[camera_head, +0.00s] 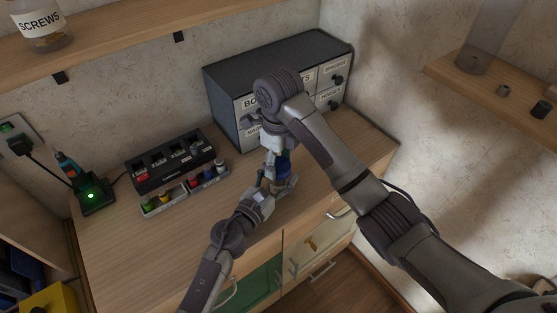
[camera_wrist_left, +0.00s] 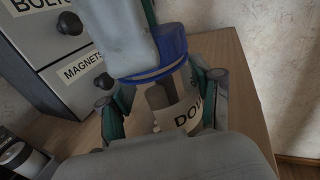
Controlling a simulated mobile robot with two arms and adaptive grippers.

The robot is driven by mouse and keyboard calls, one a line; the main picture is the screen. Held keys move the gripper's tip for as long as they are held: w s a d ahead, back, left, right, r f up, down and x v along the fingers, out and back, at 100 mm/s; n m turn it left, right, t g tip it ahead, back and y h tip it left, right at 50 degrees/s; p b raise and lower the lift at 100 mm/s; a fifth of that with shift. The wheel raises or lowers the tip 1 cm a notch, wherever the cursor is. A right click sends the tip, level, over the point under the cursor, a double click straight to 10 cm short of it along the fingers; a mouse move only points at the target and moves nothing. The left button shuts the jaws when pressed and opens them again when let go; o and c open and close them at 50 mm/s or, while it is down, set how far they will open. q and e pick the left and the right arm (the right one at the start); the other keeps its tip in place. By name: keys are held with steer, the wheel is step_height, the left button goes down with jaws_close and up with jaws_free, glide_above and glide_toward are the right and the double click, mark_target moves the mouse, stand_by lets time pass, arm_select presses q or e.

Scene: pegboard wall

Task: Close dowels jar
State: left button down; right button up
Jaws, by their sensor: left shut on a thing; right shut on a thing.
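The dowels jar is clear with a white label reading "DO…" (camera_wrist_left: 186,117), and it stands upright in the left wrist view. Its blue lid (camera_wrist_left: 172,48) is on the jar's top, and blue also shows in the head view (camera_head: 284,168). My left gripper (camera_head: 273,187) is shut around the jar's body, with a finger on either side in the left wrist view (camera_wrist_left: 162,108). My right gripper (camera_head: 278,160) reaches down from above and is shut on the lid. The right gripper hides part of the lid, and the left gripper hides the jar's lower part.
A grey drawer cabinet (camera_head: 233,92) with labelled drawers stands close behind the jar. An organizer with small coloured items (camera_head: 170,163) and a charger with a green light (camera_head: 92,198) are to the left. The wooden countertop (camera_head: 130,245) is clear at front left.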

stand_by(0.3)
steer(key=o, duration=0.8)
steer(key=shift+c, duration=0.2)
